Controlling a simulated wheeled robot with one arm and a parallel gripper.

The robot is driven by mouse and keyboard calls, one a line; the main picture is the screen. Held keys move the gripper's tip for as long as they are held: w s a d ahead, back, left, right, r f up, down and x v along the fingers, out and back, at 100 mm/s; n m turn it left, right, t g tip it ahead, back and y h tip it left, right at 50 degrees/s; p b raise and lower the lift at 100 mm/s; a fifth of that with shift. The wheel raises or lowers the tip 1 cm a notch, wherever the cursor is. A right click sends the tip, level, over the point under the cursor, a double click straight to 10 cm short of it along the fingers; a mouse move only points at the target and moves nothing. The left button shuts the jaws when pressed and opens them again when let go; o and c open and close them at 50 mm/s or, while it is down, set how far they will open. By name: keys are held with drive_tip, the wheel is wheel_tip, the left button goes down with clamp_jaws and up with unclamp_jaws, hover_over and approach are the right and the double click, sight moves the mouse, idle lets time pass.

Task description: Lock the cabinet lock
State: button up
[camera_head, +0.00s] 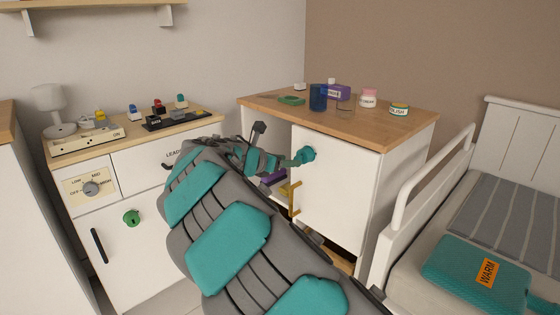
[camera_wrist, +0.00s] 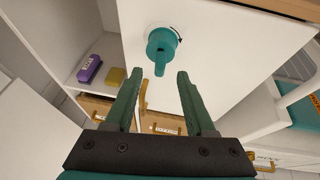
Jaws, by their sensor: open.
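The cabinet lock is a teal round knob (camera_head: 305,155) on the upper left of the white cabinet door (camera_head: 335,195). In the wrist view, the teal lock (camera_wrist: 162,42) has a short tab pointing down, with a small dark curved mark at its upper right. My gripper (camera_wrist: 159,76) is open, its two green fingers pointing at the door just below the lock, with the tab's lower end near the gap between the tips. I cannot tell whether they touch it. In the head view my gripper (camera_head: 283,161) is beside the lock, partly hidden by my arm.
Left of the door, an open shelf holds a purple item (camera_wrist: 90,68) and a yellow block (camera_wrist: 116,76). A gold handle (camera_head: 292,198) stands at the door's left edge. A blue cup (camera_head: 318,97) and jars stand on top. A bed (camera_head: 405,200) is close on the right.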

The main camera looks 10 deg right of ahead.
sight(301, 159)
drive_tip(key=shift+x, duration=1.85)
drive_tip(key=shift+c, duration=0.2)
clamp_jaws()
